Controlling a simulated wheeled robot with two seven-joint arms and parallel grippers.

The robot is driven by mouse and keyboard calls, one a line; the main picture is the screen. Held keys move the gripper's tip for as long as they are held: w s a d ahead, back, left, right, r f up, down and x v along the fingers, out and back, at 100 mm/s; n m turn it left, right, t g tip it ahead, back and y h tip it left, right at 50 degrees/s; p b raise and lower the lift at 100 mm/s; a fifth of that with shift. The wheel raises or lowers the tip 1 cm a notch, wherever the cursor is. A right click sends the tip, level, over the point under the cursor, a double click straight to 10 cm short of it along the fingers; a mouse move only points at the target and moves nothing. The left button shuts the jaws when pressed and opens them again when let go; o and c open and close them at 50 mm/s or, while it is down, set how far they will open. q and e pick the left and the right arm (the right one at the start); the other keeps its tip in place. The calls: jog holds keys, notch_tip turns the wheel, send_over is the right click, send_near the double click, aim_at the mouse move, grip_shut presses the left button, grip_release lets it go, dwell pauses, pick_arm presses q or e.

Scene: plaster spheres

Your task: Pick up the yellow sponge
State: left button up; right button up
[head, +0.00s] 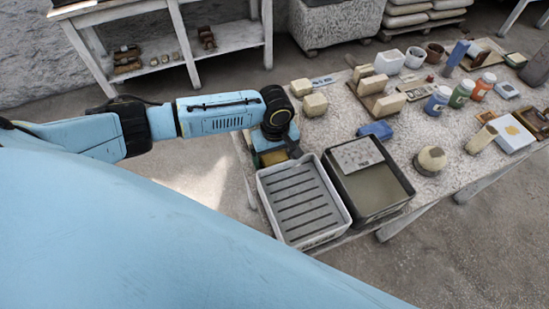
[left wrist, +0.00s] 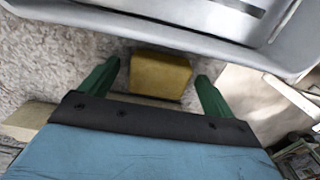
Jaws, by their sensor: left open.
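The yellow sponge (left wrist: 160,75) is a small block on the rough tabletop in the left wrist view, close to the wall of a grey tray. My left gripper (left wrist: 158,82) is open, with one green finger on each side of the sponge. Gaps show between the fingers and the sponge. In the head view the sponge (head: 274,157) shows only in part under my left gripper (head: 283,155), behind the grey slotted tray. My right gripper is not in view.
The light grey slotted tray (head: 337,226) stands right in front of the left gripper. A dark bin (head: 398,203) of murky liquid with a plate stands beside it. Blocks, a blue sponge (head: 376,130) and paint jars (head: 461,94) fill the table to the right.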

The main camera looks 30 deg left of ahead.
aim_at(275, 157)
pick_arm(q)
jog(key=c, duration=1.1)
jog(key=shift+o, duration=0.2)
notch_tip(275, 157, up, 10)
jog(key=p, duration=0.1)
jog(key=shift+p, duration=0.35)
